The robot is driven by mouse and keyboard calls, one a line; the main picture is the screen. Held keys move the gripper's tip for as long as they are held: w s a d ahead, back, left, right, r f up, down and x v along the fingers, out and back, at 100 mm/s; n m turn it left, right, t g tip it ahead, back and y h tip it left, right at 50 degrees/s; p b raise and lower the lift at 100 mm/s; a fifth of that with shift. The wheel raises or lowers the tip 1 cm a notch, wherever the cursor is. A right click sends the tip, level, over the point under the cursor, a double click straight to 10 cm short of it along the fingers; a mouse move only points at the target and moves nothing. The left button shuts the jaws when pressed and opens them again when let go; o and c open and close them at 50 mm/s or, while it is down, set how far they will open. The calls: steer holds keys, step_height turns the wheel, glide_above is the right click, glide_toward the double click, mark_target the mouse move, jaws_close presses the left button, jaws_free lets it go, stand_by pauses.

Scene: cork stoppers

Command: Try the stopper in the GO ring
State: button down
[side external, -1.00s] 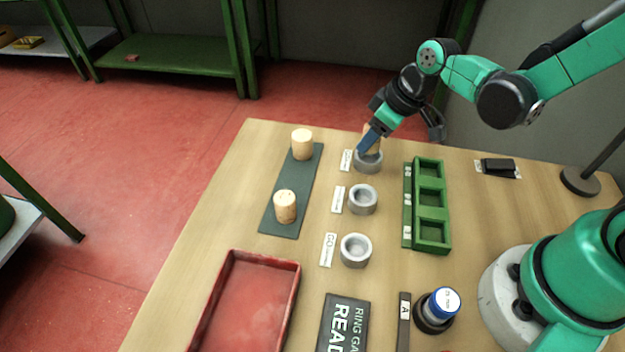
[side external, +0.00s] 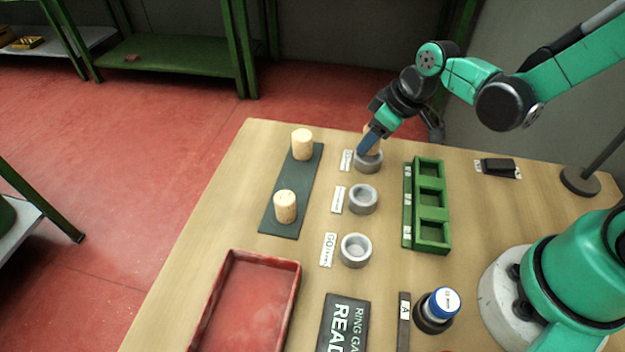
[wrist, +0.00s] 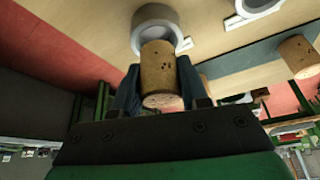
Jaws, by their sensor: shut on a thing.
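My gripper (wrist: 155,88) is shut on a cork stopper (wrist: 160,70), with blue fingers on both sides of it. In the side external view my gripper (side external: 369,140) is at the farthest grey ring (side external: 369,166), and the fingers partly hide the stopper. In the wrist view the stopper's far end overlaps the opening of that ring (wrist: 143,22); I cannot tell how deep it sits. The nearest grey ring (side external: 356,250) has a card reading GO (side external: 328,250) beside it. A middle grey ring (side external: 363,199) stands between them. The other cards are too small to read.
Two more corks, one far (side external: 302,144) and one near (side external: 285,206), stand on a dark mat (side external: 292,187). A green three-compartment tray (side external: 431,203) is right of the rings. A red tray (side external: 296,285), a dark sign (side external: 342,322) and a blue-capped container (side external: 441,303) are nearer.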

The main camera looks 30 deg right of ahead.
steer(key=shift+f, duration=0.55)
stand_by(0.4)
steer(key=shift+c, duration=1.8)
jaws_free()
steer(key=shift+v, duration=2.8)
steer(key=shift+r, duration=0.1)
steer(key=s+r+m+t+h, duration=0.1)
steer(key=s+r+m+t, duration=0.2)
steer(key=s+r+m, duration=0.1)
steer(key=shift+s+d+r+m+h, duration=0.25)
steer(key=shift+d+r+m+h, duration=0.2)
steer(key=shift+r, duration=0.3)
